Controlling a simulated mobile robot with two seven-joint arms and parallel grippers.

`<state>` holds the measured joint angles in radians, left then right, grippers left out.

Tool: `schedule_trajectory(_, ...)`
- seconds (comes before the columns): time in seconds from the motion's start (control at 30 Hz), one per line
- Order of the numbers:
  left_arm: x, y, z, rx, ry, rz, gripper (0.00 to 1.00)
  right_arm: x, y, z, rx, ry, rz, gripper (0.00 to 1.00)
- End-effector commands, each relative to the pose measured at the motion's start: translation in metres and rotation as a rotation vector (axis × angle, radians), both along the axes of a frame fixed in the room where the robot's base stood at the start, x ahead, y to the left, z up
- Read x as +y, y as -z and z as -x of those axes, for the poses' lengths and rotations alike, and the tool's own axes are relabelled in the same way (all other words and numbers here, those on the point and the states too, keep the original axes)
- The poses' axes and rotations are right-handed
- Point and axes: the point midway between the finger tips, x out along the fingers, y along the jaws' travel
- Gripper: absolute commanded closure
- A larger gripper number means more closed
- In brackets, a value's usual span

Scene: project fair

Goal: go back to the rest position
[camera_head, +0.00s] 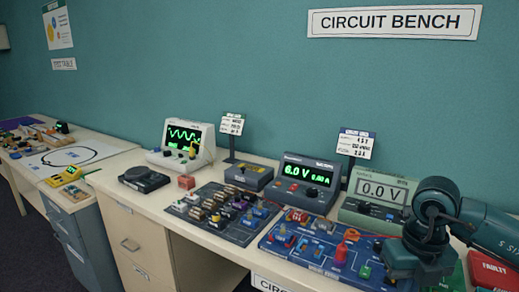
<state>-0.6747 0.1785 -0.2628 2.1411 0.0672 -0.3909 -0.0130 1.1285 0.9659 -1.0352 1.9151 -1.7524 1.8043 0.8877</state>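My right arm comes in from the right edge over the right end of the circuit bench (120,185). Its dark end, with the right gripper (408,272), hangs low above the right side of a blue circuit board (318,248). The fingers are not clear against the dark parts, so I cannot tell whether they are open or shut. My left gripper is not in view.
A power supply (302,182) reading 6.0 V and a meter (378,198) reading 0.0 V stand behind the board. A dark parts tray (240,238), an oscilloscope (183,142) and a red box (490,270) are also on the bench. Another table (110,147) stands left.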

Motion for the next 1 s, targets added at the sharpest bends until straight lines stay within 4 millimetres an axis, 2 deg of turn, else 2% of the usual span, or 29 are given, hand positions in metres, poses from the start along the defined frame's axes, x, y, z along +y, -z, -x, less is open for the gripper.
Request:
schedule_trajectory(0.03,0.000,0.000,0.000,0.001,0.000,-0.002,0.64,0.022,0.011,0.006,0.029,-0.045,-0.081,1.00)
schedule_trajectory(0.1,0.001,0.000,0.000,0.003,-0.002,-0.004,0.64,0.053,0.022,0.016,0.062,-0.099,-0.206,1.00)
schedule_trajectory(0.17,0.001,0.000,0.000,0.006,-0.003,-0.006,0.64,0.079,0.028,0.025,0.089,-0.137,-0.322,1.00)
schedule_trajectory(0.27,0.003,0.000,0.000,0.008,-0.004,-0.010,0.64,0.128,0.034,0.045,0.139,-0.189,-0.548,1.00)
schedule_trajectory(0.3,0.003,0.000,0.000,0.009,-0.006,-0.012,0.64,0.150,0.033,0.055,0.163,-0.202,-0.659,1.00)
schedule_trajectory(0.37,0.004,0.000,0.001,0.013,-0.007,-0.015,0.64,0.183,0.027,0.069,0.195,-0.202,-0.843,1.00)
schedule_trajectory(0.4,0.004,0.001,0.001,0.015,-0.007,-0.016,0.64,0.204,0.019,0.077,0.213,-0.187,-0.975,1.00)
schedule_trajectory(0.5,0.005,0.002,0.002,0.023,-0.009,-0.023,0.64,0.245,-0.008,0.088,0.248,-0.081,-1.320,1.00)
schedule_trajectory(0.57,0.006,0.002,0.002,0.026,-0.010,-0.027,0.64,0.258,-0.025,0.086,0.255,0.033,-1.515,1.00)
schedule_trajectory(0.67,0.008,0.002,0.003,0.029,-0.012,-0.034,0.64,0.263,-0.044,0.070,0.248,0.303,-1.791,1.00)
schedule_trajectory(0.77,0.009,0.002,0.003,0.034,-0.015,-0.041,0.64,0.247,-0.041,0.045,0.224,0.663,-1.980,1.00)
schedule_trajectory(0.87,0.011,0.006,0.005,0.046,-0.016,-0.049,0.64,0.218,-0.010,0.024,0.190,1.091,-2.054,1.00)
schedule_trajectory(0.93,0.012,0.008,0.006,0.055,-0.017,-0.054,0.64,0.194,0.027,0.020,0.169,1.413,-2.027,1.00)
schedule_trajectory(1.0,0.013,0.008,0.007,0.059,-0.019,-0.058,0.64,0.170,0.074,0.027,0.157,1.734,-1.935,1.00)
